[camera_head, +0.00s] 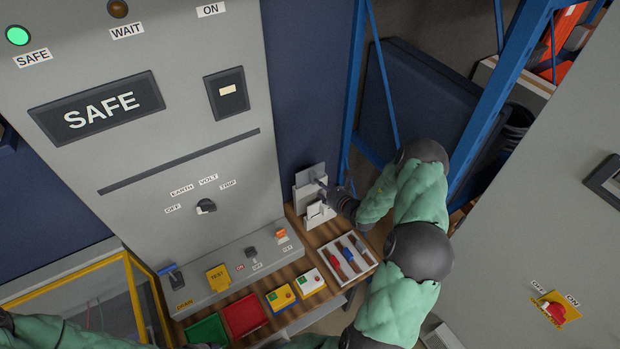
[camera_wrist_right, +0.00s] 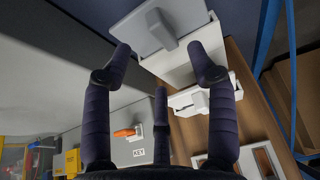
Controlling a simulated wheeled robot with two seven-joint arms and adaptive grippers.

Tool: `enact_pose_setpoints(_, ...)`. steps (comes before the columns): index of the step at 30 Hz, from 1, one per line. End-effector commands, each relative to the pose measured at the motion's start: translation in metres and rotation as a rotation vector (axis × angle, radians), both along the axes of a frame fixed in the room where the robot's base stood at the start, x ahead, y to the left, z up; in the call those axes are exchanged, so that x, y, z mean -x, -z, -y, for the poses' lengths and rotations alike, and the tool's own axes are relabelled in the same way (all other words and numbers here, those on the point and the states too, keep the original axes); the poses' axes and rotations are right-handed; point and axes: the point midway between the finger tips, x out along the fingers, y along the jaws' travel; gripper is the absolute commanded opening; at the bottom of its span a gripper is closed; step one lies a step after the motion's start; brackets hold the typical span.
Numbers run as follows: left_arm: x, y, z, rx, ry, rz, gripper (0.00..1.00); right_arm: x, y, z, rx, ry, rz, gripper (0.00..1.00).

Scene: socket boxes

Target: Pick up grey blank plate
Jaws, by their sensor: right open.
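A grey blank plate (camera_head: 311,174) with a raised grip stands in a white holder (camera_head: 303,200) at the right end of the wooden shelf. In the right wrist view the grey plate (camera_wrist_right: 150,20) shows at the top, its grip facing me. My right gripper (camera_head: 326,188) is open beside the plate. In the wrist view its spread fingertips (camera_wrist_right: 160,55) are either side of and just below the grip; I cannot tell whether they touch. A second, paler plate with a grey grip (camera_wrist_right: 196,102) sits in the rack below. My left gripper is not clearly visible.
A tray (camera_head: 350,262) with red and blue items lies in front of the holder. Yellow-and-white boxes (camera_head: 280,297) and red and green bins (camera_head: 244,315) line the shelf. The grey cabinet (camera_head: 180,120) is at left, blue rack posts (camera_head: 352,80) at right.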

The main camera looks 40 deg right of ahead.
Motion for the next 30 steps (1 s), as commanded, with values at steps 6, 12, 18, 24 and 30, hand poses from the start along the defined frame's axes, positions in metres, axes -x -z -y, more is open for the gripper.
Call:
enact_pose_setpoints(6, -0.001, -0.002, 0.0, 0.0, 0.0, 0.001, 0.4, -0.016, 0.007, 0.001, -0.001, -0.002, 0.0, 0.58)
enact_pose_setpoints(12, -0.001, -0.006, 0.0, 0.0, -0.001, 0.002, 0.4, -0.025, 0.011, 0.002, -0.001, -0.002, -0.001, 0.58)
enact_pose_setpoints(18, -0.001, -0.014, 0.0, 0.0, -0.001, 0.002, 0.4, -0.043, 0.022, 0.004, 0.0, -0.003, 0.0, 0.58)
enact_pose_setpoints(24, -0.001, -0.016, 0.0, 0.0, -0.001, 0.002, 0.4, -0.06, 0.029, 0.006, 0.001, -0.003, 0.0, 0.58)
enact_pose_setpoints(30, -0.001, -0.016, 0.0, 0.0, -0.001, 0.002, 0.4, -0.063, 0.031, 0.007, 0.0, -0.001, -0.001, 0.58)
